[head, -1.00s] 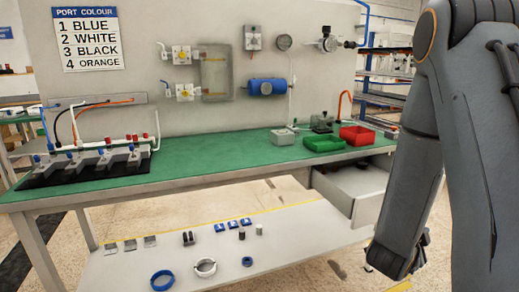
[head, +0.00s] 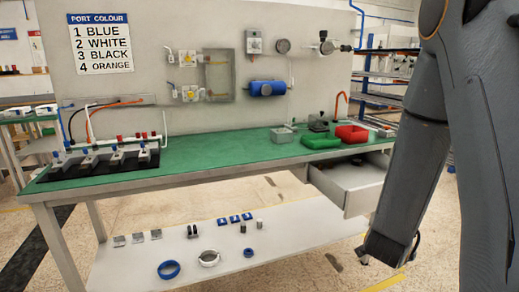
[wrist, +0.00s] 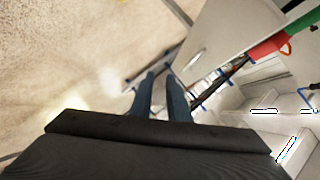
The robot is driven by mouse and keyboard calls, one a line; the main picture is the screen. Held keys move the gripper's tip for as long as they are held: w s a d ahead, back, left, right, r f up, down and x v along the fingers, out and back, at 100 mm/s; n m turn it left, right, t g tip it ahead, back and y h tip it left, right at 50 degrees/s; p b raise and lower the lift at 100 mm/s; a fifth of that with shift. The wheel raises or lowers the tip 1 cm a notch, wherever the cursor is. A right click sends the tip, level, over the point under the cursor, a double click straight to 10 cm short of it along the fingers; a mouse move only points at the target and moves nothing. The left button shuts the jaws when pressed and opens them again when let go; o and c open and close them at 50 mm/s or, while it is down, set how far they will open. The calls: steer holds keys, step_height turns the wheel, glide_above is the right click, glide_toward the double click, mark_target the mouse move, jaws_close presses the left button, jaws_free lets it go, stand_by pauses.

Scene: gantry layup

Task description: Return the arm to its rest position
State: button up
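My arm (head: 410,170) hangs down at the right side of the head view, grey and bent at the elbow. My gripper (head: 388,252) is at its lower end, in front of the bench's right end and clear of the shelf and drawer. Its fingers are mostly hidden in the head view. In the wrist view the two dark fingers (wrist: 161,92) stand apart with a narrow gap and nothing between them.
The green-topped bench (head: 215,150) spans the view, with a pulled-out drawer (head: 348,185) near my arm. A green bin (head: 320,142) and red bin (head: 351,133) stand on top. The lower shelf (head: 130,268) holds rings and small parts. Bare floor lies below my gripper.

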steer(key=s+a+r+n+g+y+p, duration=0.25)
steer(key=a+n+y, duration=0.2)
steer(key=a, duration=0.35)
steer(key=s+a+r+n+g+y+p, duration=0.1)
steer(key=s+a+n+y+p, duration=0.15)
steer(key=a+n, duration=0.4)
steer(key=s+a+r+n+g+p, duration=0.1)
steer(key=s+a+r+n+g, duration=0.2)
steer(key=s, duration=0.6)
steer(key=s+a+r+n+g+y+p, duration=0.1)
steer(key=s+a+r+n+g+p, duration=0.1)
steer(key=s, duration=0.7)
step_height(320, 180, up, 2)
steer(key=a+n+g, duration=0.1)
steer(key=a+n, duration=0.1)
steer(key=shift+s+a+n+y, duration=0.3)
steer(key=shift+s, duration=0.1)
